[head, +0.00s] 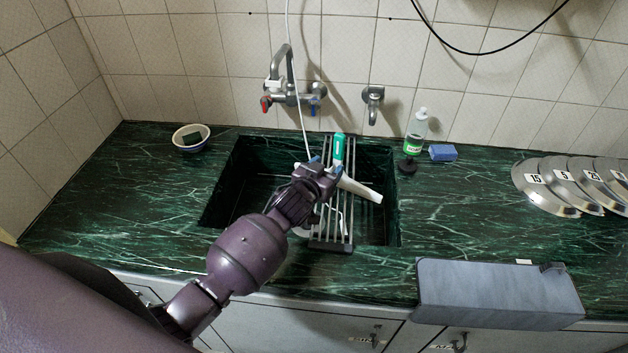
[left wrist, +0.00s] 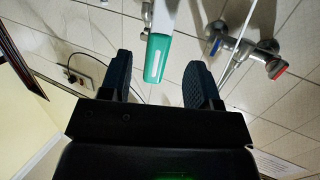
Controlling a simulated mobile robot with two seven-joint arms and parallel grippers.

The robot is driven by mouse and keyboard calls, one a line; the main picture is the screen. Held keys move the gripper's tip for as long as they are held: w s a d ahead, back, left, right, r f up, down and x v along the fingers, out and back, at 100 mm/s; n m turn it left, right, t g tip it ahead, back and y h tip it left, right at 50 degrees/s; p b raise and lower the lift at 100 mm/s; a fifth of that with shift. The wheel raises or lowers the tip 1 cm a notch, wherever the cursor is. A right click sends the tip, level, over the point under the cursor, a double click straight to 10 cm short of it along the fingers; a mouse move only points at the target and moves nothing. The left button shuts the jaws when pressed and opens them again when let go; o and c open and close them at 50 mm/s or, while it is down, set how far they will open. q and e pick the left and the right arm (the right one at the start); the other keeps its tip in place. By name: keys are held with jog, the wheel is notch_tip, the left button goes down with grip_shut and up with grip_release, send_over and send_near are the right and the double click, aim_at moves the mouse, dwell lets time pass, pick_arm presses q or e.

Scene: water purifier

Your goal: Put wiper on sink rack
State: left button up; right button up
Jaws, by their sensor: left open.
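The wiper (head: 338,150) has a green and white handle and a long white part that slants down to the right. It is at the metal sink rack (head: 331,246), which spans the sink from front to back. I cannot tell whether it rests on the bars. My left gripper (head: 322,163) is over the rack, close to the wiper, and hides part of both. In the left wrist view the gripper (left wrist: 160,82) is open, and the wiper's green handle end (left wrist: 157,58) shows between and beyond its fingers, with gaps on both sides. My right gripper is not in view.
A wall faucet (head: 285,90) with a white hose stands behind the sink (head: 222,190). A bowl (head: 191,137) sits left. A soap bottle (head: 416,135) and blue sponge (head: 443,153) stand right. Several numbered metal lids (head: 545,195) are far right. A grey panel (head: 500,295) is front right.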

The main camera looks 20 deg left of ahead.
pick_arm(q)
jog(key=s+r, duration=0.1)
jog(key=s, duration=0.6)
jog(key=shift+a, duration=0.4)
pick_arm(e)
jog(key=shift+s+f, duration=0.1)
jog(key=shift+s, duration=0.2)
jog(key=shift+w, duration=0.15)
